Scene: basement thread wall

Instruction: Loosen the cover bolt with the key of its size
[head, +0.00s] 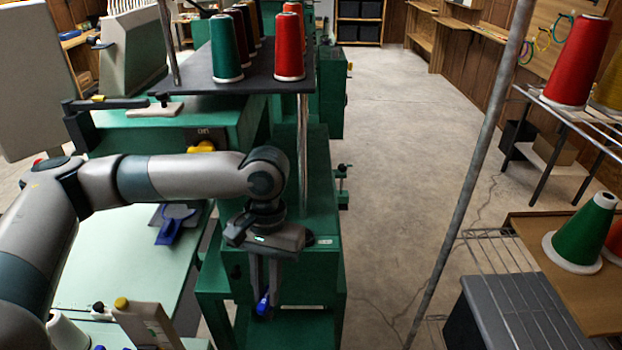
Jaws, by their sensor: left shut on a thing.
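My left gripper (264,292) points down in front of the green machine cabinet (312,270), near the lower middle of the head view. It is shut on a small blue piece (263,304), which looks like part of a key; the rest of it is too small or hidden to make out. I cannot pick out the cover bolt in this view. The gripper and wrist hide part of the cabinet's face, and I cannot tell whether the blue piece touches the cabinet. My right gripper is not in view.
A dark shelf (255,82) with several thread cones stands above the cabinet. A pale green table (120,262) holds a blue scoop (175,224). A grey pole (470,180) and a wire rack (490,262) stand at right. The concrete floor (395,150) between is clear.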

